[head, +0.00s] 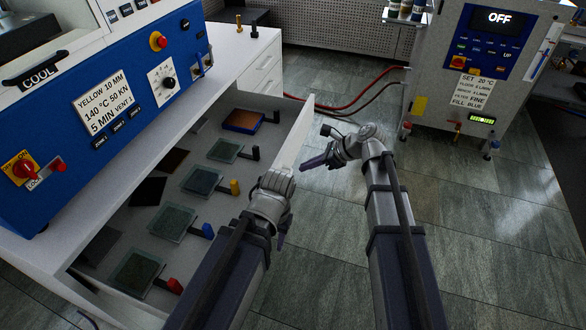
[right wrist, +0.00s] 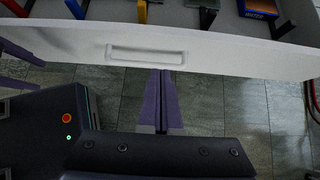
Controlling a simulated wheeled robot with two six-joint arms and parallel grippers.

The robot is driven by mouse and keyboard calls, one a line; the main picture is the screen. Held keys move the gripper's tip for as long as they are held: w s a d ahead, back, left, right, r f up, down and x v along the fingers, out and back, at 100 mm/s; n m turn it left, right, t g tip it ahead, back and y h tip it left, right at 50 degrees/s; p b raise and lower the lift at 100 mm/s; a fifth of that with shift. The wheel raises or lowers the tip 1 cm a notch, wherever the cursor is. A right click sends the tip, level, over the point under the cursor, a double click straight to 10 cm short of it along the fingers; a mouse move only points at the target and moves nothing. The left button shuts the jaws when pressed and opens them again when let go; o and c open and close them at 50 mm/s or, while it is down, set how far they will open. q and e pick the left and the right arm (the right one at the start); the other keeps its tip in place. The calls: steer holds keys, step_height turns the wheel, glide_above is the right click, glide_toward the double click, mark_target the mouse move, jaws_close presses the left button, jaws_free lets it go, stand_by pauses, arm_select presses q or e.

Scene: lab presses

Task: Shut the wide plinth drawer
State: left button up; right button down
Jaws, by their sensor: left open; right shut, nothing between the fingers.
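The wide plinth drawer (head: 297,140) under the blue press stands pulled out, its white front panel facing my arms. Its front also fills the top of the right wrist view (right wrist: 230,55), with a recessed handle (right wrist: 147,55). My right gripper (head: 305,165) is shut and empty, just outside the drawer front. In the right wrist view its fingertips (right wrist: 160,72) end at the panel's lower edge; I cannot tell whether they touch. My left gripper (head: 278,238) is open, lower along the drawer front, which its wrist partly hides. Its purple fingers show at the wrist view's left edge (right wrist: 16,65).
Inside the drawer lie glass-like plates with coloured handles (head: 203,181) and an orange-topped block (head: 243,120). A second machine (head: 480,85) stands at the right, with red hoses (head: 350,105) on the floor.

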steer(key=b+x, duration=0.6)
steer(key=x, duration=0.3)
steer(key=shift+a+f, duration=0.15)
steer(key=shift+f, duration=0.1)
